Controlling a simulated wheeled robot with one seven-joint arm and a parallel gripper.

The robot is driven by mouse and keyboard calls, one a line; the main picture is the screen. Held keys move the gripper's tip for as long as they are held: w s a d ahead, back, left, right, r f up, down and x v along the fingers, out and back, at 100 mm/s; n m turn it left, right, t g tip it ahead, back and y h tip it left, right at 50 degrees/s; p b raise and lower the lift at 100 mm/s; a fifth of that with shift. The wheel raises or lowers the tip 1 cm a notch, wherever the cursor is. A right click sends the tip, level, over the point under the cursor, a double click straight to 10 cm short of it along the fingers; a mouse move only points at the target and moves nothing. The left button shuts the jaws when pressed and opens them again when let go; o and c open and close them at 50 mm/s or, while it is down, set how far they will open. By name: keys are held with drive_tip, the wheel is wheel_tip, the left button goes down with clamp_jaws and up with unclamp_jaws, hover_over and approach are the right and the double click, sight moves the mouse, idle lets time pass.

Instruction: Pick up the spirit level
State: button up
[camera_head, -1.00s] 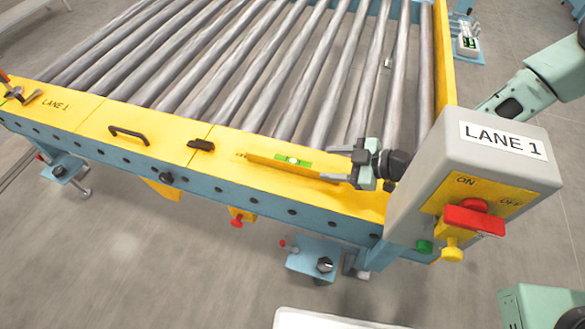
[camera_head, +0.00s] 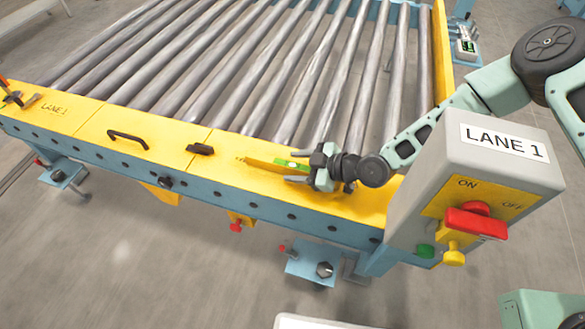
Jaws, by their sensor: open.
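The spirit level (camera_head: 265,163) is a yellow bar with a green vial window. It lies along the yellow front ledge of the roller conveyor (camera_head: 231,142). My gripper (camera_head: 294,171) comes in from the right, with its jaws open at the level's right part. One finger shows on the near side of the level and the other near its far side. The gripper hides the level's right end. I cannot tell whether a finger touches it.
A dark handle (camera_head: 127,139) and a small dark block (camera_head: 200,149) sit on the ledge to the left.

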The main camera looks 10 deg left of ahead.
clamp_jaws()
